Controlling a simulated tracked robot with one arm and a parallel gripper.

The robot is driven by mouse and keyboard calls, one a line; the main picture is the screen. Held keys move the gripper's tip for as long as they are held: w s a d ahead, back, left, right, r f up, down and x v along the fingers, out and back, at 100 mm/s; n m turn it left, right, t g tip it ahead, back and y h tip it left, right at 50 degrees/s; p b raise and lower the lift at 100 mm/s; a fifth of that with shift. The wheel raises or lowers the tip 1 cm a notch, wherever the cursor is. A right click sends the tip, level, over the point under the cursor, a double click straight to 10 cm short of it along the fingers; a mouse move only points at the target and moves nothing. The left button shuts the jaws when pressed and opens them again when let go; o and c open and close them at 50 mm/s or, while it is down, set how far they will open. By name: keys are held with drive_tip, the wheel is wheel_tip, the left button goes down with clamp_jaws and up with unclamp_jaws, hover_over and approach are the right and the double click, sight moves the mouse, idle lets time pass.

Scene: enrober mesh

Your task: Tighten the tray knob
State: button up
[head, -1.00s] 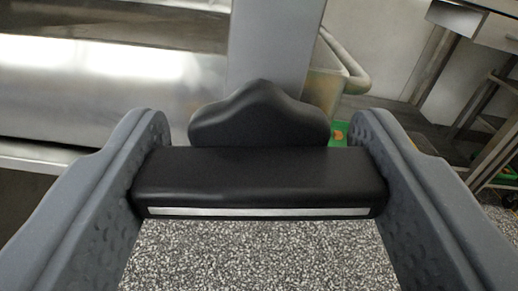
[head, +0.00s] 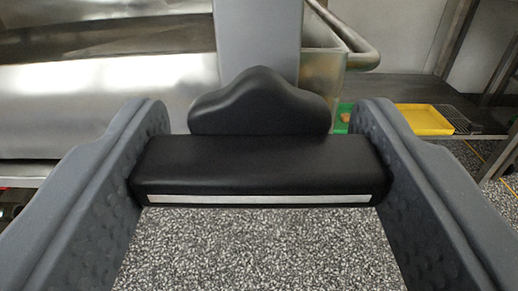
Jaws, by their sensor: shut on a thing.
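The knob (head: 260,170) is a black bar with a pale stripe along its near edge. It lies crosswise in the middle of the head view. A black lobed piece (head: 260,105) shows just behind it, in front of a grey upright post (head: 257,35). My gripper (head: 261,150) has one dark grey finger at each end of the bar. Both fingers touch the bar's ends, so it is shut on the knob. I cannot make out the tray that the knob belongs to.
A shiny metal machine body (head: 100,95) fills the back left. A clear bin (head: 322,70) with a thick grey rail stands right of the post. A yellow tray (head: 424,120) lies at the right, near metal table legs. Speckled floor (head: 260,250) is below.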

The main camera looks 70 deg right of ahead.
drive_tip(key=o, duration=1)
drive_tip(key=shift+s, duration=0.15)
drive_tip(key=shift+a, duration=0.1)
drive_tip(key=p+v, duration=0.3)
drive_tip(key=v, duration=1)
drive_tip(key=shift+a+p, duration=0.25)
drive_tip(key=shift+p, duration=0.05)
